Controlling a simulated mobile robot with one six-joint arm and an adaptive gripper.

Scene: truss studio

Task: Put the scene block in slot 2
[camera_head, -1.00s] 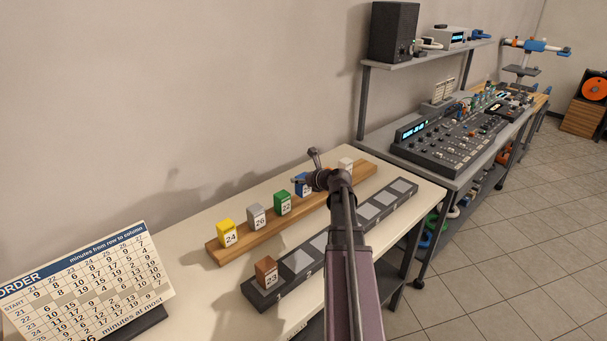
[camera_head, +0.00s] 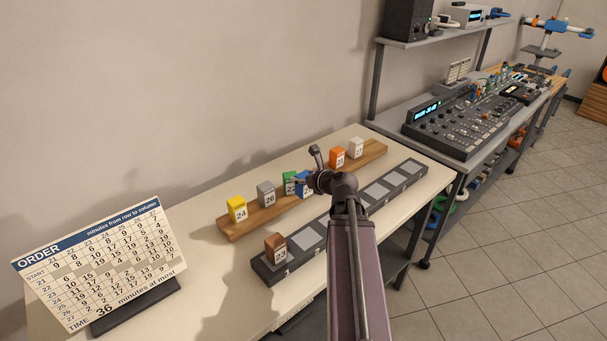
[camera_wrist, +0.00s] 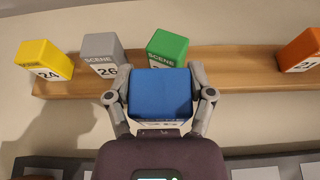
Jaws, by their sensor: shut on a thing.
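My gripper (camera_wrist: 160,100) is shut on the blue block (camera_wrist: 162,92), a finger on each side in the wrist view. In the head view the blue block (camera_head: 304,185) is partly hidden by my gripper (camera_head: 312,180); it appears held in front of the wooden shelf, overlapping the green block (camera_head: 289,181). Its number is not readable. The dark slot rack (camera_head: 263,268) runs along the table's front. The brown block 23 (camera_head: 276,247) stands in its nearest slot. The second slot's pale pad (camera_head: 302,237) is bare. My arm hides part of the rack's middle.
The wooden shelf (camera_head: 230,233) holds yellow block 24 (camera_head: 237,209), grey block 26 (camera_head: 266,194), the green block, an orange block (camera_head: 337,157) and a white block (camera_head: 356,148). An order board (camera_head: 100,262) stands at left. A mixer desk (camera_head: 465,125) is beyond the table.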

